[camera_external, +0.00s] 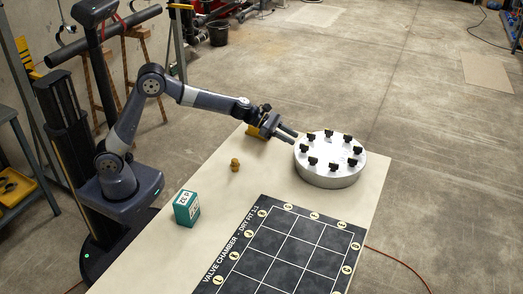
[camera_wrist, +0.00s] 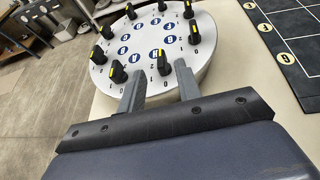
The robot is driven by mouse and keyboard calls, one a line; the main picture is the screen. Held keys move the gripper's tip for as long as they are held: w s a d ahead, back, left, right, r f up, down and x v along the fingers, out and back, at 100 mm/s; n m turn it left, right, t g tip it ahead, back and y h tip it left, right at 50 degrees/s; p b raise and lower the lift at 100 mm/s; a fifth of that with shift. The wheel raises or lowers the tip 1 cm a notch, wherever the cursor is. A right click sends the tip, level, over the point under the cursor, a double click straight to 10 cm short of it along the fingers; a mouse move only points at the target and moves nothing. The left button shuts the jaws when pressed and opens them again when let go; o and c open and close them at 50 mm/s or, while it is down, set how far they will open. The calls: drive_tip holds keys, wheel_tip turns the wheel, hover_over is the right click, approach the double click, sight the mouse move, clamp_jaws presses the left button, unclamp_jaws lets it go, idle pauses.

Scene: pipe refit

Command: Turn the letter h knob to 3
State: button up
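A round silver drum (camera_external: 331,177) stands on the table with several black knobs on top in a ring; it also shows in the wrist view (camera_wrist: 140,42). The knobs have yellow pointer marks, with small digits around them and blue letter discs inward. My gripper (camera_external: 291,136) is at the drum's left edge. In the wrist view my gripper (camera_wrist: 160,72) is open, its two fingers apart, with the nearest knob (camera_wrist: 163,66) seen between the fingertips. Whether they touch it is unclear.
Another knob (camera_wrist: 118,73) is close beside the left fingertip. A black grid mat (camera_external: 290,245) lies at the table's front. A green box (camera_external: 187,208) and a small brass fitting (camera_external: 235,165) stand on the table left of the drum. The table between them is clear.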

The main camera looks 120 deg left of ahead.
drive_tip(key=shift+v, duration=2.15)
drive_tip(key=shift+f, duration=0.1)
drive_tip(key=m+t+h+p, duration=0.1)
drive_tip(key=t+p, duration=0.3)
drive_tip(key=p, duration=0.5)
approach(304, 146)
drive_tip(key=shift+t, duration=0.3)
drive_tip(key=w, duration=0.6)
drive_tip(key=w+f+p, duration=0.1)
drive_tip(key=w, duration=0.3)
drive_tip(key=shift+a, duration=0.4)
drive_tip(key=shift+c, duration=0.5)
clamp_jaws()
